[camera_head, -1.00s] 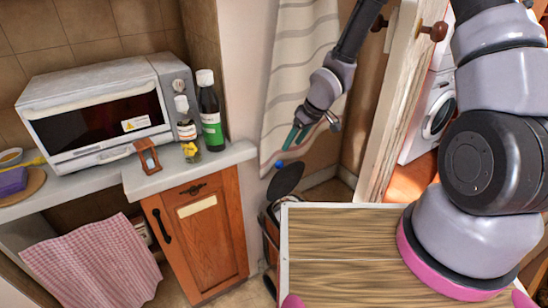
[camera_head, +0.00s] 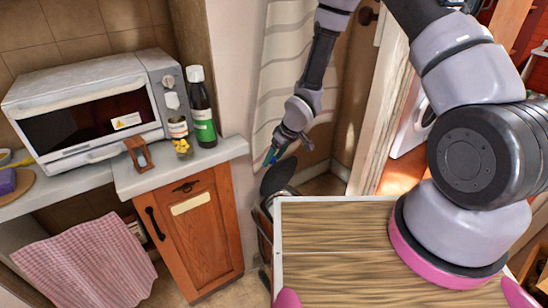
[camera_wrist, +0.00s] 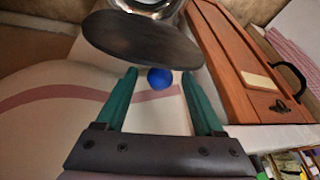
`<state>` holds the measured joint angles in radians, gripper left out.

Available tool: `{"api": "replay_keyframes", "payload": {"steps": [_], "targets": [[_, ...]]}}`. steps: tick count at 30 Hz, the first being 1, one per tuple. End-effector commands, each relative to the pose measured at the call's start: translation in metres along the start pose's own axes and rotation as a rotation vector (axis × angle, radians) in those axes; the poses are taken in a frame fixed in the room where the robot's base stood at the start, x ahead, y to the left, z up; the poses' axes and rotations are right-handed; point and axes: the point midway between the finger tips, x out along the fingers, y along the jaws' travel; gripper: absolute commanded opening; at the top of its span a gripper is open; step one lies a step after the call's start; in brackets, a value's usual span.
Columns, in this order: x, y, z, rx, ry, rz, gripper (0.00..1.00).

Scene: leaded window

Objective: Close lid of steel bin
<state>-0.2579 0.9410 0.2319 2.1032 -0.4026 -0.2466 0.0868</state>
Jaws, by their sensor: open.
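The steel bin (camera_head: 262,206) stands on the floor between the wooden cabinet and my wood-topped base, mostly hidden in the head view. Its dark round lid (camera_head: 278,176) is tilted up, open. In the wrist view the lid (camera_wrist: 140,38) shows as a dark oval, with the bin's shiny metal rim (camera_wrist: 150,8) beyond it. A small blue ball-like knob (camera_wrist: 160,78) shows at the lid's near edge. My gripper (camera_head: 274,158) is above the lid in the head view. Its green fingers (camera_wrist: 157,90) are apart, with the blue knob seen between their tips. I cannot tell if they touch it.
The wooden cabinet (camera_head: 198,235) stands left of the bin, under a counter with a toaster oven (camera_head: 90,105) and bottles (camera_head: 201,108). A striped curtain (camera_head: 285,75) and wall are behind my gripper. A door frame (camera_head: 385,110) is at right.

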Motion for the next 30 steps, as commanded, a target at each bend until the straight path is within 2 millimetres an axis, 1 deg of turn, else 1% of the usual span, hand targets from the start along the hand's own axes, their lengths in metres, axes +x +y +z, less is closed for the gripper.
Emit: {"api": "replay_keyframes", "payload": {"steps": [2, 3, 5, 6, 7, 8, 30], "targets": [[-0.0002, 0.0000, 0.0000, 0.000, 0.000, 0.000, 0.70], [-0.0003, 0.0000, 0.0000, 0.000, 0.000, 0.000, 0.54], [-0.0003, 0.0000, 0.0000, 0.000, 0.000, 0.000, 0.32], [-0.0003, 0.0000, 0.0000, 0.000, 0.000, 0.000, 0.16], [-0.0004, 0.0000, 0.0000, 0.000, 0.000, 0.000, 0.05], [-0.0004, 0.0000, -0.0001, 0.000, 0.000, 0.000, 0.00], [-0.0006, 0.0000, -0.0002, 0.000, 0.000, 0.000, 0.00]]}}
